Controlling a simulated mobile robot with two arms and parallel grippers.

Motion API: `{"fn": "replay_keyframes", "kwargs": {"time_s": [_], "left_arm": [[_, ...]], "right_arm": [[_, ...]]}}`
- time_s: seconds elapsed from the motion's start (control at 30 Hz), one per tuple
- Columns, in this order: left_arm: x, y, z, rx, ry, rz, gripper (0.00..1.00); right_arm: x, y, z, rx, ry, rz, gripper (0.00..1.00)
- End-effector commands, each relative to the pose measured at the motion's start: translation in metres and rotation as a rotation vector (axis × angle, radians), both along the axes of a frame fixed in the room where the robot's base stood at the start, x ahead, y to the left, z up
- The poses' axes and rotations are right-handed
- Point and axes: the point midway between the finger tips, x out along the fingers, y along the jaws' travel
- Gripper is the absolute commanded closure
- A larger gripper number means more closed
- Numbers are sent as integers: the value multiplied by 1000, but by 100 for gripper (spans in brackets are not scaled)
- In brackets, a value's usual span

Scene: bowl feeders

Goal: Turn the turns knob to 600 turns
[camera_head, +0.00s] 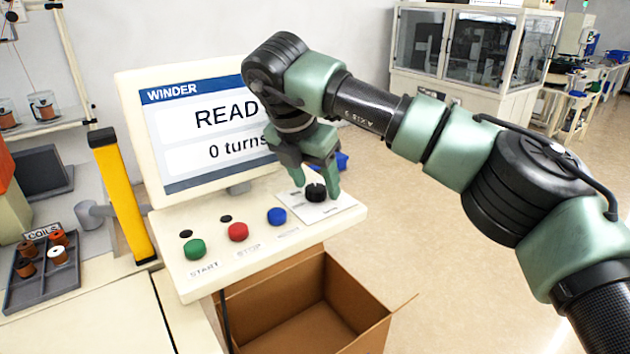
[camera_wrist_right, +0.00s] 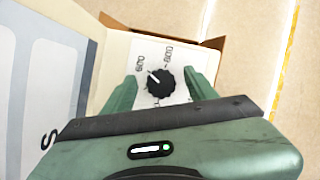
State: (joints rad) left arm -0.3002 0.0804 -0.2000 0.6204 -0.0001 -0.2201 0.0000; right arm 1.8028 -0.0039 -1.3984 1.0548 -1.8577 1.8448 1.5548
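The turns knob (camera_head: 316,192) is a black ribbed dial on a white plate at the right end of the winder's panel. In the right wrist view the knob (camera_wrist_right: 160,81) has a white pointer mark toward its upper left, and small scale labels around it too blurred to read. My right gripper (camera_head: 318,192) is over the knob. Its fingers (camera_wrist_right: 160,90) are open, one on each side, with gaps between them and the knob. The winder screen (camera_head: 205,125) reads "READ…", partly hidden by my right arm, and "0 turns". My left gripper is not in view.
Green (camera_head: 195,249), red (camera_head: 238,232) and blue (camera_head: 277,216) buttons sit on the panel left of the knob. An open cardboard box (camera_head: 372,335) stands below. A yellow post (camera_head: 122,200) and a coil tray (camera_head: 70,278) are at left. Floor at right is clear.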

Motion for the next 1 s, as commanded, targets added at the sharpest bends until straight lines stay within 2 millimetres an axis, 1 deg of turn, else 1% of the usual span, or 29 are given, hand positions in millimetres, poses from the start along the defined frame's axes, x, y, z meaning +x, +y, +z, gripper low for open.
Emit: {"fn": "replay_keyframes", "kwargs": {"time_s": [0.17,0.27,0.37,0.6,0.7,0.8,1.0], "left_arm": [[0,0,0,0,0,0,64],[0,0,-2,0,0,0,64],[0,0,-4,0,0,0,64],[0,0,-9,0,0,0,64],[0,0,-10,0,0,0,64],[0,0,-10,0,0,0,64],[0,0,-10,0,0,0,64]], "right_arm": [[0,0,-1,-1,2,1,43],[-2,1,3,0,0,1,43],[-6,4,16,1,0,0,43],[-19,13,54,0,-1,0,43],[-23,15,64,0,0,0,43],[-25,16,70,1,0,0,43],[-26,17,72,0,1,1,43]]}}
